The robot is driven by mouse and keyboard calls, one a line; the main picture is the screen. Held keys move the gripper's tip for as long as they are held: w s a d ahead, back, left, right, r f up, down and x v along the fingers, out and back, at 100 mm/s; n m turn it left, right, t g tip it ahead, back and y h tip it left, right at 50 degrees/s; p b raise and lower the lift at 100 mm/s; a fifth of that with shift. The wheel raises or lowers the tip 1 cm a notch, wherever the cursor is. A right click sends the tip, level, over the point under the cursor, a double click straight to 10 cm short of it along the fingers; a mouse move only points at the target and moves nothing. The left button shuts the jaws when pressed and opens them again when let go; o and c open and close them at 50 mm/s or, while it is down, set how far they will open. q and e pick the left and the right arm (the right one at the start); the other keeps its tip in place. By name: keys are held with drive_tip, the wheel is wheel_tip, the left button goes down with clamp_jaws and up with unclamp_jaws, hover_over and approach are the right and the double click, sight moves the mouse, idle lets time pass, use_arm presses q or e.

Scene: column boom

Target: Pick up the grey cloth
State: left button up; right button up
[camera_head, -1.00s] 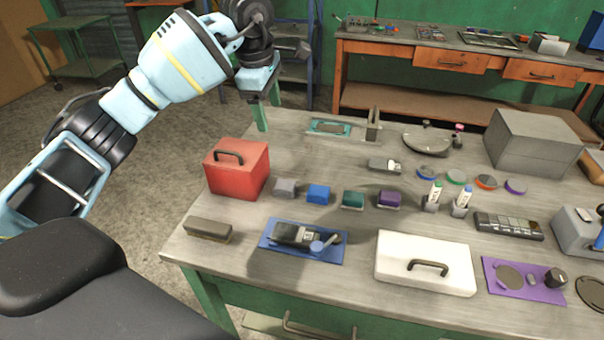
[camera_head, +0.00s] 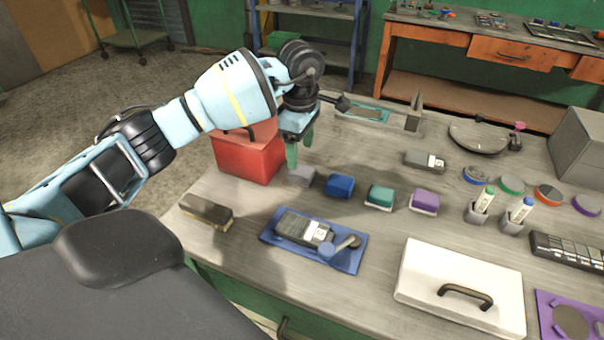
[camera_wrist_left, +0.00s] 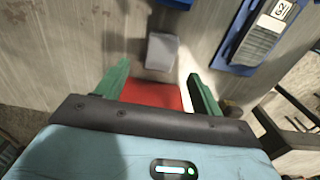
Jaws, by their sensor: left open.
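The grey cloth (camera_head: 302,176) is a small folded block on the workbench, at the left end of a row with a blue cloth (camera_head: 339,186), a teal one (camera_head: 380,197) and a purple one (camera_head: 424,203). My left gripper (camera_head: 300,150) is open and empty, above and just behind the grey cloth, with its green fingers pointing down. In the left wrist view the grey cloth (camera_wrist_left: 162,51) lies beyond the fingertips, roughly in line with the gap between the fingers (camera_wrist_left: 158,72). My right gripper is not in view.
A red box (camera_head: 250,158) stands close to the left of the gripper. A brown-topped brush (camera_head: 206,211), a blue mat (camera_head: 347,259) with a device on it and a white lidded case (camera_head: 420,286) lie nearer the front. Marker holders stand to the right.

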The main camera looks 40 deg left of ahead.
sight(302, 169)
use_arm(q)
drive_tip(key=shift+d+f, duration=0.15)
drive_tip(key=shift+f, duration=2.4)
drive_tip(key=c, duration=1.1)
drive_tip(key=shift+o, duration=0.2)
drive_tip(key=shift+r, duration=0.1)
drive_tip(key=shift+r, duration=0.5)
wheel_tip(302, 169, up, 3)
drive_tip(key=shift+f, duration=0.15)
drive_tip(key=s+d, duration=0.7)
drive_tip(key=s+d+r, duration=0.1)
drive_tip(key=s+d, duration=0.3)
drive_tip(key=shift+s+d, duration=0.15)
drive_tip(key=shift+d, duration=0.05)
